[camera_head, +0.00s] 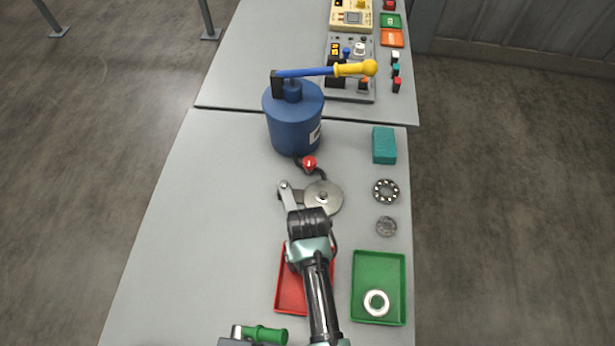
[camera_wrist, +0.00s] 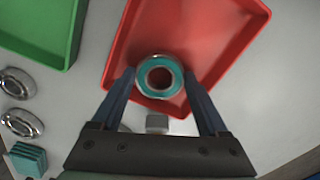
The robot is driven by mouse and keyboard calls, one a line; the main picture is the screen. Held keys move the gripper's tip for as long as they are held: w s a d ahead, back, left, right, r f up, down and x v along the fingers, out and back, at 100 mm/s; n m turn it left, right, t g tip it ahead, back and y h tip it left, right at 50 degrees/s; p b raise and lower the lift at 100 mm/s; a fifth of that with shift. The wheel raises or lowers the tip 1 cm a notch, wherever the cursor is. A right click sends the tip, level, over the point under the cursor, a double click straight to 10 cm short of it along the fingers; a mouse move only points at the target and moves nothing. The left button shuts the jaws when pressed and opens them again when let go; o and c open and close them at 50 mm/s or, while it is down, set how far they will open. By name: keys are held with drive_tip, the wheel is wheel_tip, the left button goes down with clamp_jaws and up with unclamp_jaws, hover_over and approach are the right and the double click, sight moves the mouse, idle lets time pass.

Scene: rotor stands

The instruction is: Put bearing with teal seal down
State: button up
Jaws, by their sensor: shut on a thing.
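The bearing with the teal seal (camera_wrist: 160,62) is a metal ring with a teal face around a dark hole, seen in the wrist view. My gripper (camera_wrist: 160,75) is shut on it, one finger on each side. The bearing appears over the red tray (camera_wrist: 225,20), near one edge; whether it touches the tray floor I cannot tell. In the head view, the red tray (camera_head: 289,297) is partly covered by my arm, and the held bearing is hidden.
A green tray (camera_head: 365,268) holding a pale ring (camera_head: 376,303) stands right of the red tray. Two bearings (camera_head: 386,190) (camera_head: 386,226) and a teal block (camera_head: 384,146) line the right side. A puller-like metal tool (camera_head: 323,197) and blue cylinder (camera_head: 293,120) stand beyond. The table's left is clear.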

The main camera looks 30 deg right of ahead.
drive_tip(key=shift+f, duration=0.3)
drive_tip(key=shift+s+f+b, duration=0.3)
drive_tip(key=shift+b, duration=0.1)
drive_tip(key=o, duration=1.3)
drive_tip(key=shift+s+a, duration=0.1)
drive_tip(key=shift+w+r, duration=0.2)
drive_tip(key=shift+r, duration=3.15)
drive_tip(key=shift+w+r, duration=0.15)
drive_tip(key=shift+r, duration=3.2)
drive_tip(key=shift+w, duration=0.1)
